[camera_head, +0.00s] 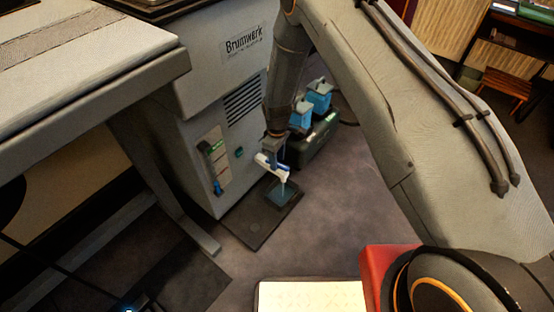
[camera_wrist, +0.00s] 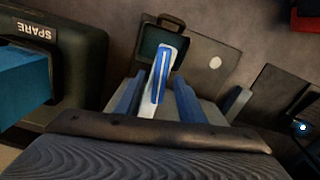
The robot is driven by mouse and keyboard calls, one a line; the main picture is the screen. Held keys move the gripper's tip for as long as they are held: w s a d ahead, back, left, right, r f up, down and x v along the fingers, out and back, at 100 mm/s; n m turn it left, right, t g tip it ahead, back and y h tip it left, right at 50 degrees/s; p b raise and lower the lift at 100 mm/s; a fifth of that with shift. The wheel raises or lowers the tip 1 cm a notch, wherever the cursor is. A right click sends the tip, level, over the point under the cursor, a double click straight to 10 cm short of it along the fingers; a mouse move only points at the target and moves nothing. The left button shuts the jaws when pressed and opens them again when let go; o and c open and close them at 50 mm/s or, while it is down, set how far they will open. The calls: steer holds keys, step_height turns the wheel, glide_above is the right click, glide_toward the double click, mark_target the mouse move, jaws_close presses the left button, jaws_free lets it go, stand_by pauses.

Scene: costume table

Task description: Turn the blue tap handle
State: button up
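A white piece with a bright blue strip, which looks like the tap handle, shows in the wrist view (camera_wrist: 162,75) between my two blue fingers. It is tilted slightly. In the head view a small white-and-blue piece (camera_head: 268,164) is beside the machine's front, at the end of my arm. My gripper (camera_wrist: 160,92) has one finger on each side of the handle. The fingers stand apart, but I cannot tell whether they press on it. In the head view my gripper (camera_head: 277,168) is small and its fingers are hard to make out.
The grey Brunnwerk machine (camera_head: 207,100) stands left of my gripper. A dark mat (camera_head: 250,232) lies on the floor below. A dark crate marked SPARE (camera_wrist: 82,75) with blue containers (camera_head: 319,94) is close by. A table (camera_head: 95,95) fills the upper left.

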step_height(320, 180, up, 8)
steer(key=p, duration=0.1)
steer(key=shift+f, duration=0.25)
stand_by(0.4)
steer(key=s+r+m, duration=0.2)
steer(key=s+r, duration=0.3)
steer(key=r, duration=0.7)
steer(key=s+r+m, duration=0.2)
steer(key=s+r, duration=0.3)
steer(key=r, duration=0.7)
steer(key=s+d+r+m, duration=0.2)
steer(key=s+d+r, duration=0.2)
steer(key=s+r, duration=0.5)
steer(key=s+d+r+m, duration=0.2)
steer(key=s+d+r, duration=0.15)
steer(key=s, duration=0.95)
steer(key=d+r+m+p, duration=0.4)
steer(key=d+r+p, duration=0.8)
steer(key=p, duration=1.1)
step_height(320, 180, up, 4)
steer(key=shift+s+d+r, duration=0.15)
steer(key=shift+s+r, duration=0.05)
steer(key=shift+s, duration=0.05)
